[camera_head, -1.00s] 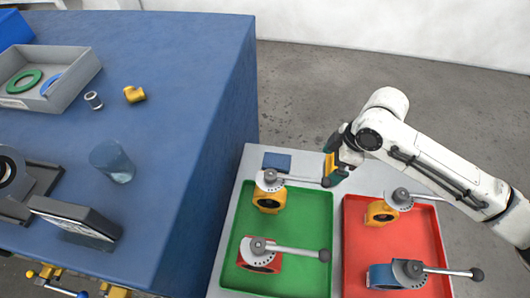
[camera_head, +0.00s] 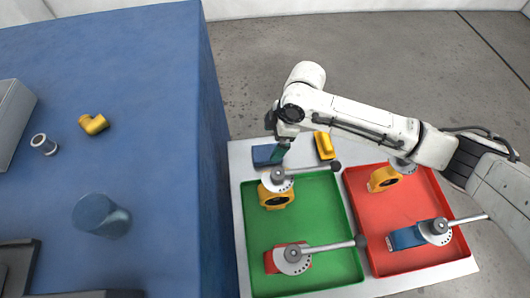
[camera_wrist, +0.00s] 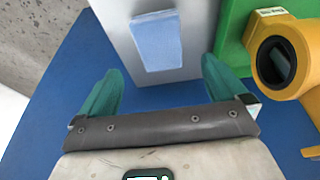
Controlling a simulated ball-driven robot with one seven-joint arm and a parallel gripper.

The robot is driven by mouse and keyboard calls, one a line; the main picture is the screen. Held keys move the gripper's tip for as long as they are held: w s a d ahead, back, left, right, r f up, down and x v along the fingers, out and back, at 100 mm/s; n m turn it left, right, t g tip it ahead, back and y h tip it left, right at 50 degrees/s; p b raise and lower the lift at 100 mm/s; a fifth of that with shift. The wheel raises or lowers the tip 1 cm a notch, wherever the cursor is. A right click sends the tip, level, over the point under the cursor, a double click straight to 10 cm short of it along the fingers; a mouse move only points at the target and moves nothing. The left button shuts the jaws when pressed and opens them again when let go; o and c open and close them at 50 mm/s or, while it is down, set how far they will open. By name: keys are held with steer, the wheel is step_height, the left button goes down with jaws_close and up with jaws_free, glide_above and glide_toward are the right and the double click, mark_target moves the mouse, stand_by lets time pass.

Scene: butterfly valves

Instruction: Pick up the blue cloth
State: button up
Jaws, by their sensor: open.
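The blue cloth (camera_head: 264,155) lies flat at the back left of the grey tabletop, behind the green tray (camera_head: 246,222). In the wrist view the cloth (camera_wrist: 157,42) is a light blue rectangle just ahead of the fingertips, roughly centred between them. My gripper (camera_wrist: 162,68) is open, its two green fingers apart with nothing between them. In the head view my gripper (camera_head: 281,153) points down at the cloth's right end and hides part of it. I cannot tell the exact height above the cloth.
A yellow block (camera_head: 324,146) stands right of the cloth. A yellow valve (camera_head: 276,197) with a lever is close in front; a red valve (camera_head: 288,260) shares its tray. The red tray (camera_head: 405,221) holds more valves. A tall blue workbench (camera_head: 160,150) rises at left.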

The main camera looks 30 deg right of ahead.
mark_target(268, 152)
steer(key=shift+p+x, duration=0.6)
steer(key=shift+x, duration=2.45)
steer(key=shift+d+f, duration=0.15)
steer(key=shift+f, duration=0.15)
steer(key=shift+c, duration=0.2)
steer(key=c, duration=1)
step_height(268, 152, up, 11)
steer(key=shift+f+b, duration=0.2)
steer(key=shift+b, duration=0.35)
steer(key=shift+c, duration=0.8)
